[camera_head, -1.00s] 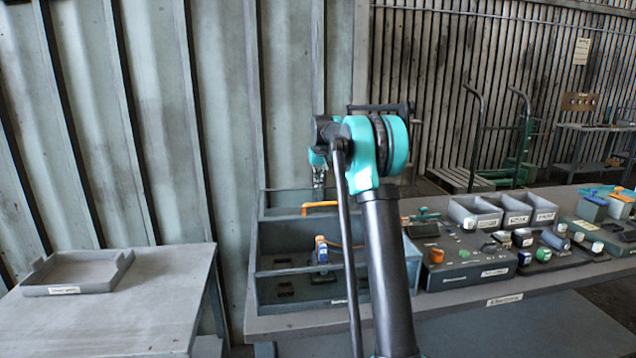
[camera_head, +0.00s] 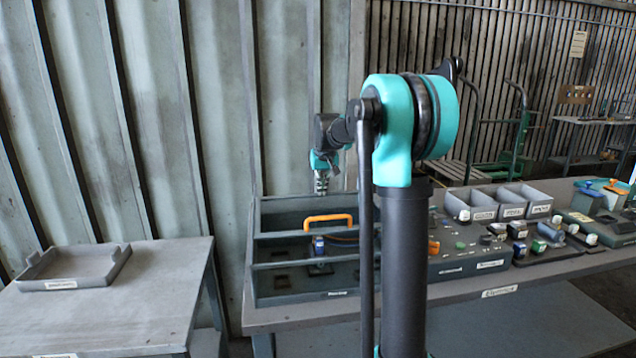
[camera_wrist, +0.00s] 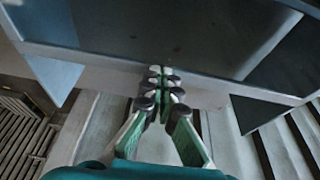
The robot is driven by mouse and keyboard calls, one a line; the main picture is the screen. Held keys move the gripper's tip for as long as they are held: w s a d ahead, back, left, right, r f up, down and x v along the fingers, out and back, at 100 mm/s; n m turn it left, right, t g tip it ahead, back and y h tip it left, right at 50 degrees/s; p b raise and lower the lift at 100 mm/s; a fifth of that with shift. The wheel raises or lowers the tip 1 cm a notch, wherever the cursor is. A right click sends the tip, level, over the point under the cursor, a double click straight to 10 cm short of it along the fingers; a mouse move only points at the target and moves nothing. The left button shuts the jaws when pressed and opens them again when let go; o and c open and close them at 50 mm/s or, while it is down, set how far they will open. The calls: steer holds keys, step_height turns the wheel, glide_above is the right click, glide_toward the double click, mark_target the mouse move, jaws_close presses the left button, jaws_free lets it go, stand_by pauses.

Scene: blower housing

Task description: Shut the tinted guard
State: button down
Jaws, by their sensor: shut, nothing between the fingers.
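In the wrist view a dark, glossy panel that looks like the tinted guard (camera_wrist: 190,38) spans the top, with a pale grey edge along its near side. My gripper (camera_wrist: 160,80) is shut and empty. Its fingertips overlap that edge in the picture; I cannot tell whether they touch it. In the head view my gripper (camera_head: 321,186) is above the back of the grey-blue housing (camera_head: 290,297), left of my arm column. An orange handle (camera_head: 328,218) arches over the housing's middle. The guard's outline is hard to make out there, and my arm hides the housing's right part.
A control panel (camera_head: 468,270) with knobs and several grey bins (camera_head: 512,203) stand right of the housing on the bench. A shallow grey tray (camera_head: 75,281) lies on a separate table (camera_head: 130,315) at left. A ribbed wall (camera_head: 220,100) rises behind.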

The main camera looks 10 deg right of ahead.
mark_target(328, 208)
steer(key=s, duration=1)
steer(key=shift+s, duration=0.1)
steer(key=shift+s+f, duration=0.1)
steer(key=shift+s, duration=0.4)
